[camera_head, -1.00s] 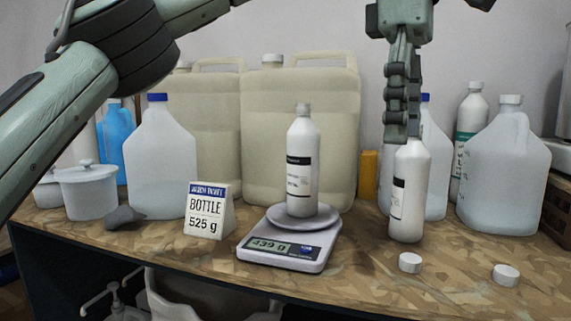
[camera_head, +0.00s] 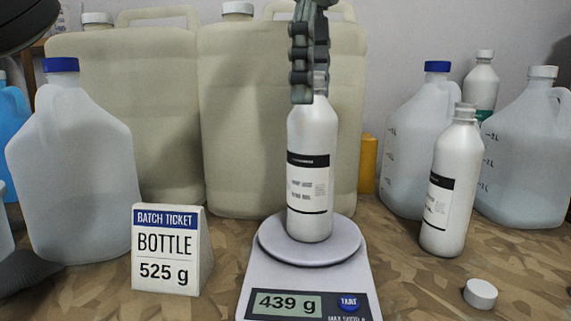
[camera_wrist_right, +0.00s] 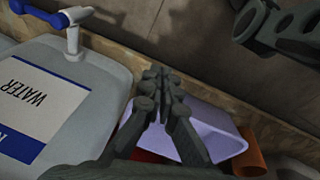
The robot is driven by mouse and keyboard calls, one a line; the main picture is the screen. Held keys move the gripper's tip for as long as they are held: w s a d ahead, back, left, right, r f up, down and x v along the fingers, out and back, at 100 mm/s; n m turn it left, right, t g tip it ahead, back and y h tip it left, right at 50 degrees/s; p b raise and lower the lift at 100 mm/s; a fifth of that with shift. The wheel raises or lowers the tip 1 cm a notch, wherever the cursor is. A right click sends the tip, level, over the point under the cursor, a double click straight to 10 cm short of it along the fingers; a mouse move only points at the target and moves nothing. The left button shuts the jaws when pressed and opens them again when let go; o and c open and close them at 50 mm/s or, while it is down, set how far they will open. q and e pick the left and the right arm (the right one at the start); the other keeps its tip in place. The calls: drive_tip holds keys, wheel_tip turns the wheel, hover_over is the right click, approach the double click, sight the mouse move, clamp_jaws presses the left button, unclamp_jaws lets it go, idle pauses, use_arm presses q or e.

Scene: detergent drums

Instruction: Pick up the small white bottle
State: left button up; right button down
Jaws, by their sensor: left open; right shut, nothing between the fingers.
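A small white bottle (camera_head: 311,165) with a black-banded label stands upright on the scale (camera_head: 258,268), which reads 439 g. My left gripper (camera_head: 309,90) points down at this bottle's top, fingers seen edge-on and open; they overlap its neck, and I cannot tell whether they touch. A similar small white bottle (camera_head: 449,185) stands on the counter to the right, apart from the gripper. The ticket (camera_head: 171,250) reads BOTTLE 525 g. In the right wrist view my right gripper (camera_wrist_right: 162,80) is shut and empty; it is out of the head view.
Large beige canisters (camera_head: 270,120) stand behind the scale. Translucent jugs stand left (camera_head: 72,165) and right (camera_head: 525,150). A loose white cap (camera_head: 480,293) lies at front right. The right wrist view shows a WATER container (camera_wrist_right: 60,100) with a tap and a pale purple bin (camera_wrist_right: 222,135).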

sight(311, 144)
use_arm(q)
drive_tip(key=shift+w+a, duration=0.1)
drive_tip(key=shift+a, duration=0.05)
drive_tip(key=shift+f, duration=0.35)
wheel_tip(311, 144, down, 7)
drive_tip(key=shift+f, duration=0.1)
drive_tip(key=shift+c, duration=0.3)
